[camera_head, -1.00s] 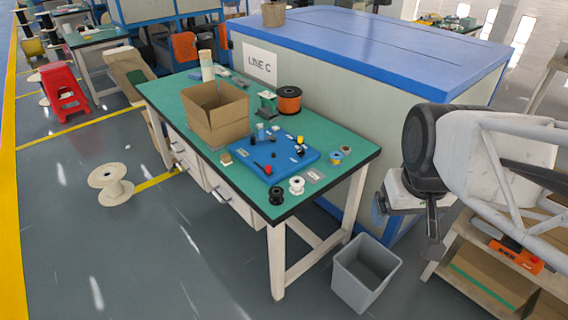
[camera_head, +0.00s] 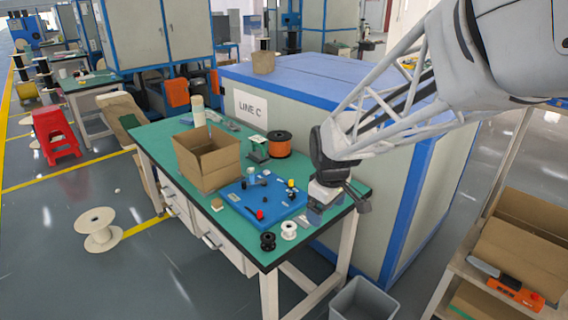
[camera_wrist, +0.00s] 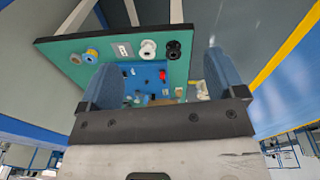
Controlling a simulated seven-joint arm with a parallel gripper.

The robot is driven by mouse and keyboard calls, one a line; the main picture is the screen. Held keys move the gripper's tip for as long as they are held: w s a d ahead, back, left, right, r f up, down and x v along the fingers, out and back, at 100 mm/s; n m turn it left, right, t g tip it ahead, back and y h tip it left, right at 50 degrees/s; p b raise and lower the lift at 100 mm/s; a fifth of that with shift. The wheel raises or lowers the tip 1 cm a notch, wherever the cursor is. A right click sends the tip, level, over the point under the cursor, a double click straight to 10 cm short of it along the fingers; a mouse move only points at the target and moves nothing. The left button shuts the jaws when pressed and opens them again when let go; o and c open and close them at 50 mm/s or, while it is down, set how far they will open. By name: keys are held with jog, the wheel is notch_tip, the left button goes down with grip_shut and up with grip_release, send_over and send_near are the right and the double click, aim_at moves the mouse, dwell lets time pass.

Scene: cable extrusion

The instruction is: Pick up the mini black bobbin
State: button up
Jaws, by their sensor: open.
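The mini black bobbin (camera_head: 268,241) stands on the green table (camera_head: 262,257) near its front corner. A small white bobbin (camera_head: 289,230) stands just to its right. In the wrist view the black bobbin (camera_wrist: 173,50) shows beside the white bobbin (camera_wrist: 148,49), near the table's edge, between my fingers but beyond them. My gripper (camera_head: 317,214) is above the right end of the table, to the right of both bobbins. In the wrist view its blue fingers (camera_wrist: 158,78) are wide apart with nothing between them.
A blue board (camera_head: 264,203) with small parts lies behind the bobbins. An open cardboard box (camera_head: 207,160) and an orange spool (camera_head: 279,144) stand farther back. A grey bin (camera_head: 364,301) is on the floor by the table. A blue-topped cabinet (camera_head: 340,85) stands behind the table.

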jog(key=w+a+f+n, duration=0.5)
jog(key=w+a+f, duration=0.3)
jog(key=w+f, duration=0.1)
jog(key=n+g, duration=0.1)
jog(key=n, duration=0.3)
send_over(268, 238)
jog(key=s, duration=0.1)
notch_tip(268, 238, down, 12)
jog(key=r, duration=0.1)
jog(key=shift+s+d+f, duration=0.2)
jog(key=shift+f, duration=0.05)
jog(key=shift+f, duration=1.3)
jog(key=shift+w+a+f, duration=0.1)
jog(key=shift+a+f, duration=0.05)
jog(key=shift+f, duration=2.45)
jog(key=shift+c, duration=0.3)
